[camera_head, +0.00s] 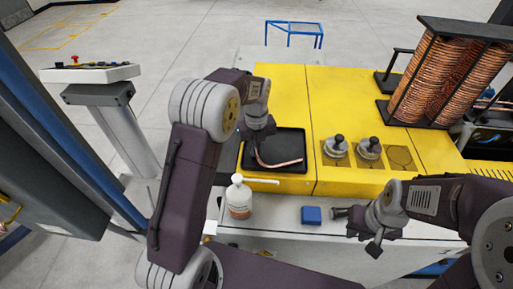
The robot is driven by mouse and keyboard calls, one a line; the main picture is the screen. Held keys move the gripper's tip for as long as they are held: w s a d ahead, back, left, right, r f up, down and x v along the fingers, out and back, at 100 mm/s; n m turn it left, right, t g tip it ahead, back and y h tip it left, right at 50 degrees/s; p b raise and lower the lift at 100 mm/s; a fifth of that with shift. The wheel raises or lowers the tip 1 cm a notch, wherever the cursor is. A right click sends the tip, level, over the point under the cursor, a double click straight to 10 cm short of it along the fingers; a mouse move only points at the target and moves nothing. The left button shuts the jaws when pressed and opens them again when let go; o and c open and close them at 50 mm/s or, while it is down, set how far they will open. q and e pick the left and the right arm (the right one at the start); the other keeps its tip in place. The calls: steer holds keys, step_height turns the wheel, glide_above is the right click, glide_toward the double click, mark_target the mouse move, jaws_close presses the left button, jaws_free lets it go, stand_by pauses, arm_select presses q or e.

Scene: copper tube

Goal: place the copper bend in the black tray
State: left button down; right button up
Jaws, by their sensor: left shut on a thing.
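The copper bend (283,163) is a thin, bent copper-coloured tube in the head view. It lies over the black tray (289,141), within its outline. I cannot tell whether it touches the tray floor. My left gripper (258,136) is above the tray's upper left part, shut on the upper end of the bend; the arm hides the grip point. My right gripper (355,230) is over the grey front surface at lower right. Its fingers are apart with nothing between them.
Two grey fixtures with black knobs (337,148) stand right of the tray on the yellow table (285,90). A white pump bottle (239,197) and a blue block (311,215) are in front. A rack of copper coils (438,80) stands at upper right.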

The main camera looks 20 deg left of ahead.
arm_select(q)
steer(key=c, duration=1.4)
jaws_free()
steer(key=shift+c, duration=0.2)
step_height(320, 180, up, 12)
steer(key=b, duration=0.1)
